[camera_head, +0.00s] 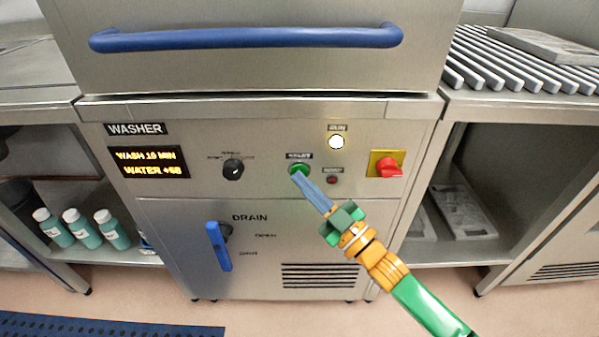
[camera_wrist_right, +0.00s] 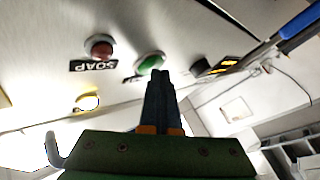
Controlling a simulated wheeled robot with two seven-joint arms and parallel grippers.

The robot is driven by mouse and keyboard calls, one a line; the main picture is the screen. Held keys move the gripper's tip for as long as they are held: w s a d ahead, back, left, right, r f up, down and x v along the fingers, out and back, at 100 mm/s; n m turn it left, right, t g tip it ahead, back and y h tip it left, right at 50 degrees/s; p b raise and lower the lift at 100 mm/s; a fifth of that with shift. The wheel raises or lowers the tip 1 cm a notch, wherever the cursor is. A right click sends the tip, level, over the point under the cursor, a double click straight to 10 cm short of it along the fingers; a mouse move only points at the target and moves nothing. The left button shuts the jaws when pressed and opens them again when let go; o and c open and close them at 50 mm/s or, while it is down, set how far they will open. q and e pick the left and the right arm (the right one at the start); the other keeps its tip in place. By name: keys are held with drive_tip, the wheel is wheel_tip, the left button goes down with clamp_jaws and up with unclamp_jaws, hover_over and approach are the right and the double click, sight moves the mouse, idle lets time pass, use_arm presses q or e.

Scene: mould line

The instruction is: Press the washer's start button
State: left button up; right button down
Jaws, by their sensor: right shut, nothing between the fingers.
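The washer (camera_head: 265,130) is a steel machine with a front control panel. Its green start button (camera_head: 299,171) sits right of the black knob, under a small label. My right gripper (camera_head: 298,177) is shut and empty, its blue-grey fingertips at the lower edge of the green button in the head view. In the right wrist view the green button (camera_wrist_right: 150,63) shows just beyond and left of the fingertips (camera_wrist_right: 158,74). I cannot tell whether the tips touch it. My left gripper is not in view.
A lit white lamp (camera_head: 336,142), a small red button (camera_head: 332,180) and a red switch on yellow (camera_head: 386,167) are nearby. A black knob (camera_head: 233,170) is left. The blue hood handle (camera_head: 245,38) is above; the blue drain lever (camera_head: 218,246) is below.

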drive_tip(key=s+p, duration=0.4)
drive_tip(key=s, duration=0.2)
drive_tip(key=shift+s+p, duration=0.3)
idle(0.5)
idle(0.3)
